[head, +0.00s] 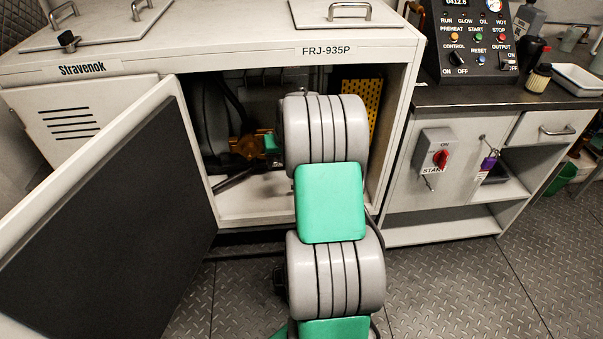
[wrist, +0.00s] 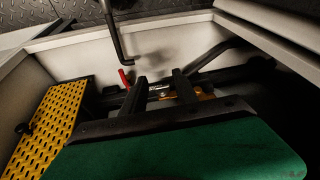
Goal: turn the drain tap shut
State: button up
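In the wrist view, a red handle (wrist: 125,79) stands up just left of my gripper's left finger. It looks like the drain tap's lever. A shiny metal fitting (wrist: 159,91) shows between the fingers, and a brass part (wrist: 205,93) lies by the right finger, partly hidden. My gripper (wrist: 160,80) has its two dark fingers well apart, with nothing clearly held. I cannot tell whether the fingers touch the tap. In the head view, my arm reaches into the cabinet and hides the red handle; a brass piece (head: 248,146) shows left of the arm.
The cabinet door (head: 100,215) is open to the left. In the wrist view, a yellow perforated guard (wrist: 50,125) stands at left, a dark bent rod (wrist: 114,30) hangs above, and a dark pipe (wrist: 215,55) slants at right. The cabinet walls enclose the arm closely.

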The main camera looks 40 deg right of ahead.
jog(key=d+f+m, duration=0.2)
jog(key=d+f, duration=0.5)
jog(key=d, duration=0.5)
jog(key=shift+t, duration=0.4)
jog(key=x, duration=0.2)
jog(key=b+x, duration=0.1)
jog(key=x, duration=0.5)
jog(key=shift+s+f, duration=0.1)
jog(key=shift+s, duration=0.2)
jog(key=shift+c, duration=0.5)
grip_shut()
jog(key=shift+s, duration=0.1)
